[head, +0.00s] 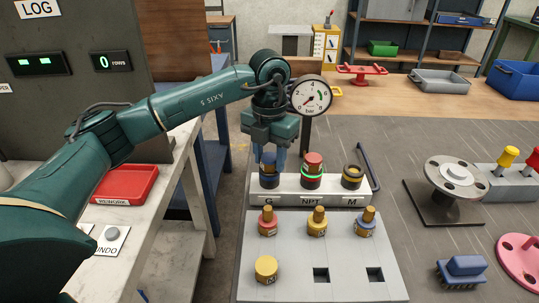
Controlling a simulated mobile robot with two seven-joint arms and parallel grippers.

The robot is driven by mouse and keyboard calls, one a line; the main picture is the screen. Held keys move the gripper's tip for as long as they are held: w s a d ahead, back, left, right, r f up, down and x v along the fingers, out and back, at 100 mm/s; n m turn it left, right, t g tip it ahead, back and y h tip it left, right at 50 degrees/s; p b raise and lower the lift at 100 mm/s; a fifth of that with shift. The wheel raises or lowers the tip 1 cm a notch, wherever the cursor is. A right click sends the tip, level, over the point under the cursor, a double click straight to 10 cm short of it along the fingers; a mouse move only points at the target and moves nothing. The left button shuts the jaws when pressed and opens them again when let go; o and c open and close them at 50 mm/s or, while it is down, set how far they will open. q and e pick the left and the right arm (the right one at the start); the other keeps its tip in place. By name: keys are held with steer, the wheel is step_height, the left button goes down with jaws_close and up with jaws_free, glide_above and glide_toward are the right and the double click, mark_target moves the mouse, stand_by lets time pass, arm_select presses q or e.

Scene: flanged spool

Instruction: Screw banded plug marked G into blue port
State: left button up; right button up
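The blue port (269,182) stands at the left end of a pale block, above the letter G. My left gripper (270,160) points straight down over this port. Its fingers are on both sides of a plug-like part at the port's top. Whether they press on it is too small to tell, and the fingers hide much of it. Any letter on that part cannot be read. In the grey tray (300,248) stand brass-stemmed plugs with a red (267,226), a yellow (317,226) and a blue band (366,226). My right gripper is not in view.
A red-topped plug (313,160) sits in the green-ringed port above NPT. The yellow-ringed port (352,177) above M looks empty. A yellow round part (265,267) and two square holes fill the tray's front row. A gauge (310,96) stands close behind the gripper.

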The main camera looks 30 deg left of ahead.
mark_target(270, 156)
arm_select(q)
steer(key=c, duration=0.7)
steer(key=shift+c, duration=0.5)
steer(key=m, duration=0.2)
steer(key=shift+m+b, duration=0.3)
steer(key=shift+b, duration=0.05)
steer(key=o, duration=1.3)
steer(key=shift+c, duration=0.2)
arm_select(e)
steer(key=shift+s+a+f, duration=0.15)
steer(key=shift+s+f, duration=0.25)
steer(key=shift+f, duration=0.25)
arm_select(q)
steer(key=shift+r, duration=0.3)
step_height(270, 156, up, 13)
steer(key=shift+f+p, duration=0.2)
steer(key=shift+p, duration=0.1)
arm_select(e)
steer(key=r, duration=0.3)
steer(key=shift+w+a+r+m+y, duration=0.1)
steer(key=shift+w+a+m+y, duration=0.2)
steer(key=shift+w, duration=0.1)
